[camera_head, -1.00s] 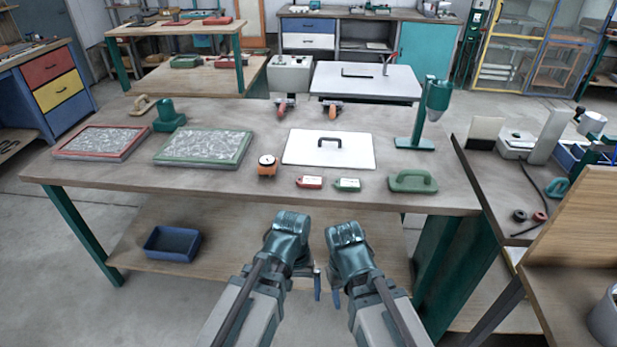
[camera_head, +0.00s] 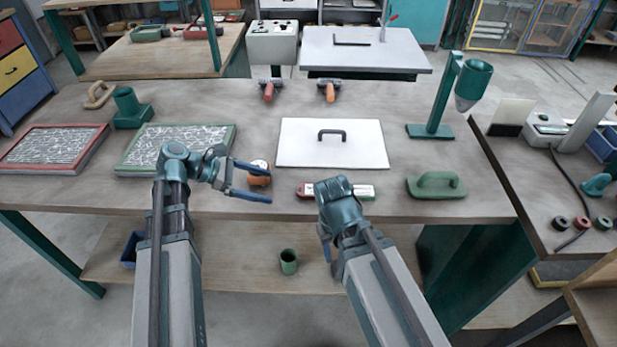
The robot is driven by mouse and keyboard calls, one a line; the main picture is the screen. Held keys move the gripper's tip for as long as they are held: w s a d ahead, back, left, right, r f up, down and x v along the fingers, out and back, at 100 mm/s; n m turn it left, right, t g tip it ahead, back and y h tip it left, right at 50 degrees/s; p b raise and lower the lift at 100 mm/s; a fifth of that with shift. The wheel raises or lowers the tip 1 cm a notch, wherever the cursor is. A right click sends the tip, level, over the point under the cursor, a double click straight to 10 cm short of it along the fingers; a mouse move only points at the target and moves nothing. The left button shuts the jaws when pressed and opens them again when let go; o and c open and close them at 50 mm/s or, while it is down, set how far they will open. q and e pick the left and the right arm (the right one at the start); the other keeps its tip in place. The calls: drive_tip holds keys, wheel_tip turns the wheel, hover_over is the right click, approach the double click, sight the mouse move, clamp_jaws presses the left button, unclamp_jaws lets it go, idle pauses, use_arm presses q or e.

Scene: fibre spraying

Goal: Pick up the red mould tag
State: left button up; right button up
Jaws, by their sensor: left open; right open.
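The red mould tag (camera_head: 308,190) lies on the workbench near its front edge, with a pale label. The green tag (camera_head: 366,191) lies to its right, and my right gripper's wrist hides part of the space between them. My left gripper (camera_head: 270,185) is open and empty, its two fingers pointing right towards the red tag, apart from it in the picture.
A white board with a black handle (camera_head: 290,150) lies behind the tags. A green float (camera_head: 437,186) is to the right, and a green-framed tray (camera_head: 140,140) to the left. A teal stand (camera_head: 433,115) rises at the back right. A green cup (camera_head: 289,262) stands on the lower shelf.

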use_arm(q)
drive_tip(key=shift+w+a+r+n+h, duration=0.15)
drive_tip(key=shift+w+a+r+n, duration=0.1)
drive_tip(key=shift+w, duration=0.15)
drive_tip(key=shift+w+a+r+n+h, duration=0.1)
drive_tip(key=shift+w+a+n+h, duration=0.05)
drive_tip(key=shift+w+a, duration=0.15)
drive_tip(key=b, duration=0.4)
approach(311, 189)
drive_tip(key=shift+s+d+f, duration=0.25)
drive_tip(key=shift+d+f, duration=0.4)
drive_tip(key=shift+w+d+f, duration=0.1)
drive_tip(key=shift+d, duration=0.4)
use_arm(e)
drive_tip(key=shift+w+a+f, duration=0.1)
drive_tip(key=shift+w+f, duration=0.15)
drive_tip(key=shift+f, duration=0.8)
drive_tip(key=shift+w+a+f, duration=0.1)
drive_tip(key=shift+w+f, duration=0.1)
drive_tip(key=shift+f, duration=0.85)
use_arm(q)
drive_tip(key=b+x, duration=0.2)
drive_tip(key=x, duration=0.3)
drive_tip(key=shift+w+f+b, duration=0.1)
drive_tip(key=shift+w+b, duration=0.1)
drive_tip(key=shift+b, duration=0.1)
use_arm(e)
wheel_tip(311, 189, down, 2)
drive_tip(key=shift+f, duration=0.15)
